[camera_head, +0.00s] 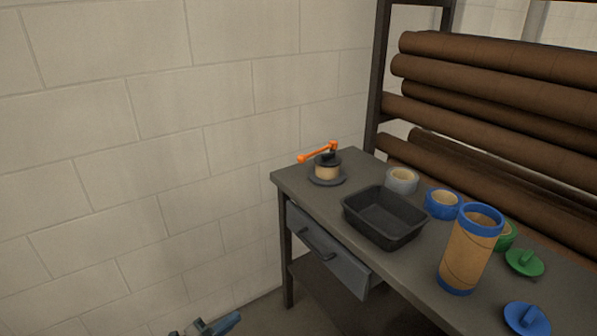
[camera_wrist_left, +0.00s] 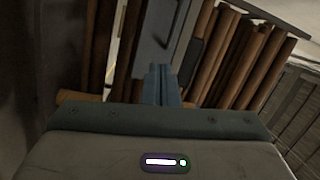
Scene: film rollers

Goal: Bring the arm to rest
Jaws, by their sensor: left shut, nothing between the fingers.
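My left gripper (camera_head: 208,327) shows at the bottom edge of the head view, low in front of the block wall and left of the workbench. In the left wrist view its fingers (camera_wrist_left: 160,84) are together with nothing between them. It is apart from the bench and touches nothing that I can see. The rest of the left arm is cut off by the frame. My right gripper is in neither view.
The workbench (camera_head: 298,178) stands at the right with a drawer (camera_head: 325,250). On it are a black tray (camera_head: 383,216), an orange-handled grinder (camera_head: 327,167), tape rolls, a brown canister (camera_head: 469,252) and lids. Brown rolls (camera_head: 480,70) fill a rack behind. The wall (camera_head: 130,130) fills the left.

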